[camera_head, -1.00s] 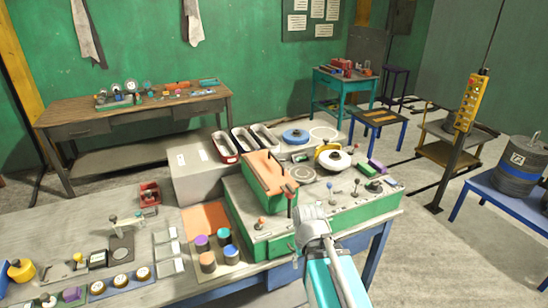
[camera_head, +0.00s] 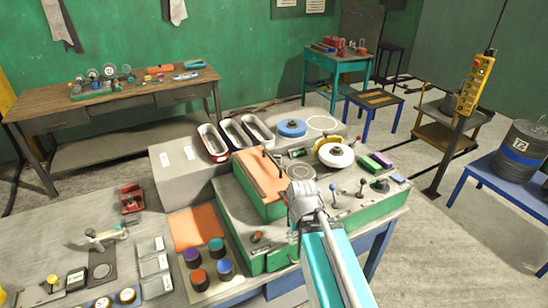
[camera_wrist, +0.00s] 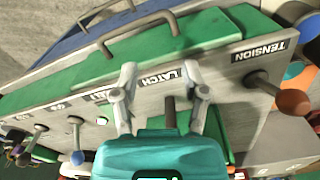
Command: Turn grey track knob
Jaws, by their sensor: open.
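The green and grey console (camera_head: 345,203) stands on the bench, with levers and knobs along its front edge. A dark grey round knob (camera_head: 381,185) sits near its right end; I cannot read a track label, so I cannot tell if it is the track knob. My gripper (camera_head: 303,196) is over the console's front edge, left of that knob. In the wrist view my gripper (camera_wrist: 159,70) is open and empty. Its fingers are either side of the LATCH label (camera_wrist: 160,80), with a dark peg (camera_wrist: 170,112) showing between them. Contact cannot be told.
An orange-tipped TENSION lever (camera_wrist: 294,103) is to the right in the wrist view. A long orange block (camera_head: 262,177) is left. A yellow pendant (camera_head: 475,85) hangs at right.

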